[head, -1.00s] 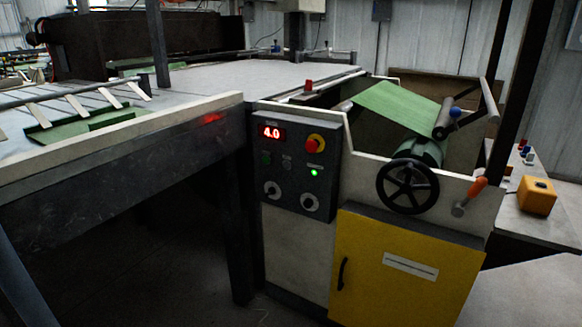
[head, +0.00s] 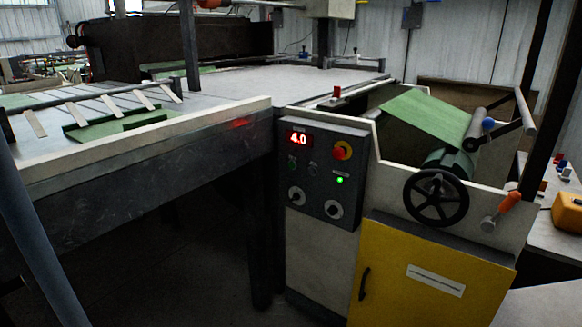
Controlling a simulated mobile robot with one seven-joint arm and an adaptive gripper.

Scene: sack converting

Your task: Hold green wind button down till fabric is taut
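The control panel (head: 322,165) on the machine's front has a red display (head: 299,139) reading 4.0. Below the display is a small dark green button (head: 293,167), dim and hard to make out; I cannot tell whether it is pressed. A green light (head: 340,180) glows at the panel's right, under a red-and-yellow stop button (head: 342,150). The green fabric (head: 428,115) slopes down to the right between the side plates, towards a green roll (head: 452,160). It looks fairly flat, but I cannot tell how taut it is. My gripper is not in view.
A black handwheel (head: 436,198) and an orange-handled lever (head: 501,212) stick out right of the panel, above a yellow cabinet door (head: 420,275). The long table (head: 200,125) juts forward on the left. A side table (head: 550,232) holds an orange box (head: 567,212).

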